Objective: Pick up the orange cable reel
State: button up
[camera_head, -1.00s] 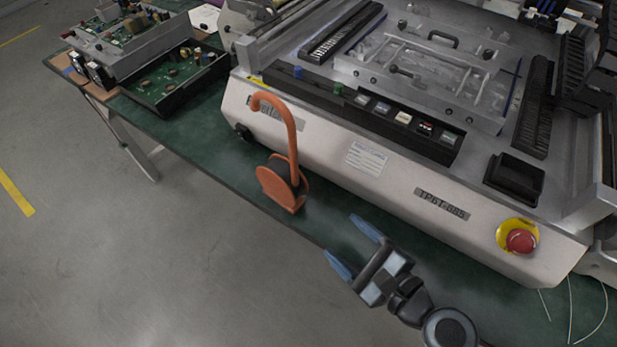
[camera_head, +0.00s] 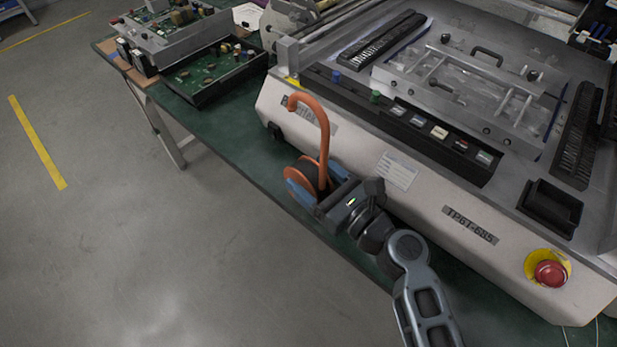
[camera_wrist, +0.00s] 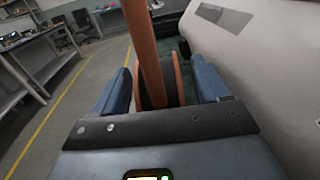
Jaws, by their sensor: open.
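The orange cable reel (camera_head: 323,135) stands upright on the green table, close to the front of the big machine. It has a tall hooked handle and round orange side discs. My gripper (camera_head: 318,187) is at the reel's lower part, with its blue fingers on either side of it. In the wrist view, the reel (camera_wrist: 146,50) rises between the two open fingers of my gripper (camera_wrist: 160,92). Whether the fingers touch the discs cannot be told. The reel's base is partly hidden by my gripper.
The white and grey machine (camera_head: 400,205) stands right behind the reel, with a red emergency button (camera_head: 550,273) at its right. A tray of circuit boards (camera_head: 212,75) lies at the back left. The table's front edge is close, with open floor beyond.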

jog(key=shift+w+a, duration=0.45)
jog(key=shift+a, duration=0.05)
jog(key=shift+c, duration=0.3)
grip_shut()
